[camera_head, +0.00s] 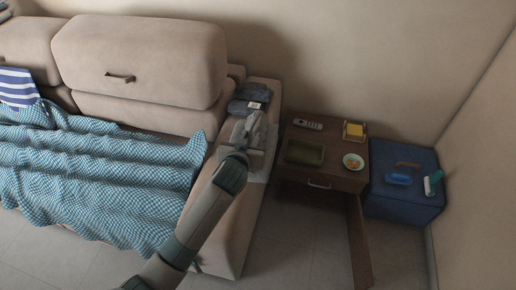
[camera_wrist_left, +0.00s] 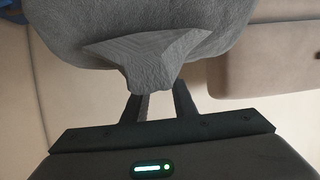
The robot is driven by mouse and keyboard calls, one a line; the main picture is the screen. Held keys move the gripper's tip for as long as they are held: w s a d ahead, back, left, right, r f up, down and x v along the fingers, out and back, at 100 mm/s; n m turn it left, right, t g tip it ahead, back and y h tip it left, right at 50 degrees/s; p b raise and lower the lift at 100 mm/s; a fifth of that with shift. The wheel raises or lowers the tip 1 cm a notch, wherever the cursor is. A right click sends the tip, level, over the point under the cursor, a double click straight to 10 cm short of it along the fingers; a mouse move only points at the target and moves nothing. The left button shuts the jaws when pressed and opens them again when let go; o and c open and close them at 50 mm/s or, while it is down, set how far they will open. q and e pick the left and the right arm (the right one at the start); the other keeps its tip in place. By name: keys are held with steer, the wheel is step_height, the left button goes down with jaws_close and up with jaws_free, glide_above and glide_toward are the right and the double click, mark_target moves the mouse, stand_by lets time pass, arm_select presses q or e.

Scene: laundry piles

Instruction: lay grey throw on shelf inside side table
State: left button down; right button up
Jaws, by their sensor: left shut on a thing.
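The grey throw (camera_head: 259,166) is a folded light-grey cloth at the sofa's right armrest in the head view. My left gripper (camera_head: 252,140) is shut on it. In the left wrist view the throw (camera_wrist_left: 150,50) hangs out beyond the fingers, with a bunched edge between them (camera_wrist_left: 158,100). The wooden side table (camera_head: 322,178) stands right of the armrest. A panel like an open door (camera_head: 358,240) juts from its front toward the camera. The shelf inside is hidden from above. My right gripper is not in view.
A remote (camera_head: 307,124), a dark green tray (camera_head: 305,152), a small plate (camera_head: 353,161) and a yellow item (camera_head: 354,131) sit on the tabletop. A blue box (camera_head: 405,190) stands at its right. Dark folded cloths (camera_head: 250,96) lie on the armrest (camera_head: 228,225). Floor in front is clear.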

arm_select(q)
steer(key=a+r+n+y, duration=0.1)
steer(key=a+r, duration=0.3)
steer(key=r, duration=0.4)
steer(key=a+r, duration=0.4)
steer(key=r, duration=0.3)
steer(key=s+a+r, duration=0.3)
steer(key=r, duration=0.4)
steer(key=s+a+r+y, duration=0.1)
steer(key=s+a+r, duration=0.2)
steer(key=r, duration=0.4)
steer(key=shift+s+a+n, duration=0.3)
steer(key=shift+s+a, duration=0.05)
steer(key=shift+s, duration=0.35)
